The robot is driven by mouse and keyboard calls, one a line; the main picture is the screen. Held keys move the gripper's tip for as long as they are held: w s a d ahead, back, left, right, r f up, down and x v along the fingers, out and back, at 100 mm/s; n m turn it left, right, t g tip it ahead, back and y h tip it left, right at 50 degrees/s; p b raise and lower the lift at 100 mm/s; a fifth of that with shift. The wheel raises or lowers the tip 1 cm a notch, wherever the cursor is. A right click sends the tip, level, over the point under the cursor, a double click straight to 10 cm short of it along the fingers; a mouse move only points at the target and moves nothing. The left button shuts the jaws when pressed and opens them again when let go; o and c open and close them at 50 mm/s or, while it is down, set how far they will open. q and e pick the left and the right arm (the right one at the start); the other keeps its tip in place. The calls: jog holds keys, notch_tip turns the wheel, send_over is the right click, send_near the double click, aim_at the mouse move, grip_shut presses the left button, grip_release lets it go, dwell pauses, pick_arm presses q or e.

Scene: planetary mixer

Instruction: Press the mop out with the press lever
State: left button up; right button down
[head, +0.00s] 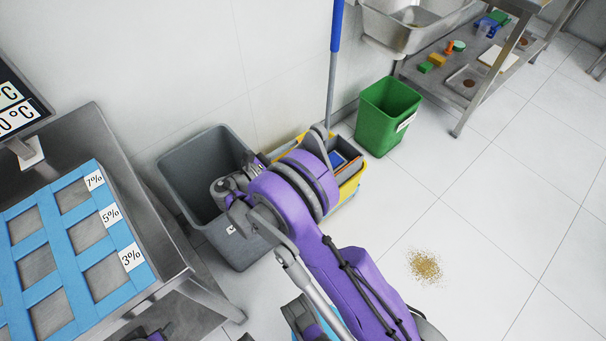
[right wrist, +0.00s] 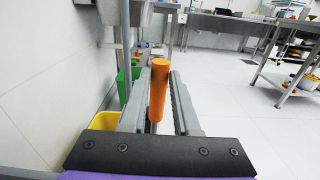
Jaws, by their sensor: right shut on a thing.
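The yellow mop bucket (head: 352,188) stands on the floor by the wall, partly hidden behind my right arm. The mop's blue and grey pole (head: 334,50) rises steeply from the bucket area. Its lower end and head are hidden by my arm. In the right wrist view, the orange press lever grip (right wrist: 158,100) stands between the two grey fingers of my right gripper (right wrist: 167,75), which is shut on it. A yellow bucket edge (right wrist: 104,120) shows at lower left there. In the head view my arm hides the lever.
A large grey bin (head: 215,150) stands left of the bucket and a green bin (head: 385,120) right of it. A steel table with a blue grid (head: 75,245) is at left. Brown crumbs (head: 424,266) lie on the otherwise open floor at right.

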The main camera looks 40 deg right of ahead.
jog(key=s+f+m+b, duration=0.2)
jog(key=s+m+b, duration=0.1)
jog(key=s, duration=0.9)
jog(key=shift+s+d+m, duration=0.15)
jog(key=shift+d+m, duration=0.3)
jog(key=shift+m, duration=0.05)
jog(key=c, duration=0.6)
grip_release()
jog(key=shift+s+d, duration=0.1)
jog(key=shift+d, duration=0.05)
jog(key=shift+c, duration=0.2)
jog(key=shift+f, duration=0.1)
jog(key=a, duration=0.6)
jog(key=shift+a+b, duration=0.15)
jog(key=shift+b, duration=0.3)
